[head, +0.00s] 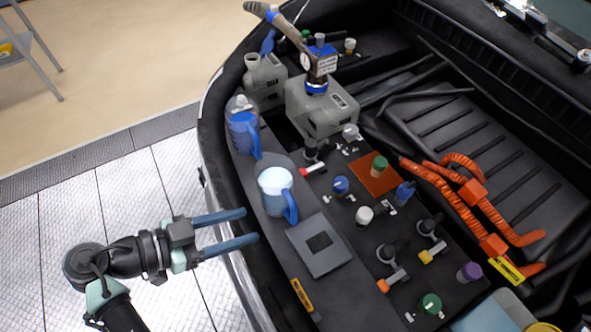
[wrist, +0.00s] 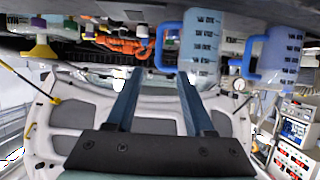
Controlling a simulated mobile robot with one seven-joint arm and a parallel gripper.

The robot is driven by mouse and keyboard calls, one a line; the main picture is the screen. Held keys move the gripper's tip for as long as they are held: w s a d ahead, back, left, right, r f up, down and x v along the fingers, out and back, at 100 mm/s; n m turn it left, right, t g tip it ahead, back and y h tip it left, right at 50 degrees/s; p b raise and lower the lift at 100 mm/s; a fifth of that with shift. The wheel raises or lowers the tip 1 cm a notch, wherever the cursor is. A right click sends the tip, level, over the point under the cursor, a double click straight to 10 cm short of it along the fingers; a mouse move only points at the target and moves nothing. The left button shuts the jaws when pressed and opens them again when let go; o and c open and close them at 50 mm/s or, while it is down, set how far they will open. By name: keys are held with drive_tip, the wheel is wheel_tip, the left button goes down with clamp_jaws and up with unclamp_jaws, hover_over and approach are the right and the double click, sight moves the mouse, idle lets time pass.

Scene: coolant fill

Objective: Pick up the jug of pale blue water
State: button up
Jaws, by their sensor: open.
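The jug of pale blue water (head: 272,200) stands upright on the dark ledge of the engine bay, its blue handle on the right side in the head view. A second jug (head: 241,135), with deeper blue liquid and a blue handle, stands behind it. My gripper (head: 249,225) is open and empty, its two blue fingers pointing right, to the lower left of the pale jug and apart from it. The wrist view looks upside down; there the pale jug (wrist: 202,45) hangs at the top, right of the fingertips (wrist: 161,73), and the deeper blue jug (wrist: 281,55) is farther right.
A grey flat box (head: 320,262) lies just in front of the pale jug. Grey tanks (head: 320,112) with a gauge tool (head: 320,62) stand behind. Several coloured caps and orange hoses (head: 440,190) lie to the right.

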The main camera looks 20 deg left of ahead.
sight(294, 210)
drive_tip(key=p+x, duration=0.3)
drive_tip(key=x, duration=0.8)
drive_tip(key=shift+d, duration=0.15)
drive_tip(key=shift+w+d+f, duration=0.2)
drive_tip(key=shift+w+d, duration=0.05)
drive_tip(key=shift+w, duration=0.1)
clamp_jaws()
idle(0.8)
drive_tip(key=shift+r, duration=0.1)
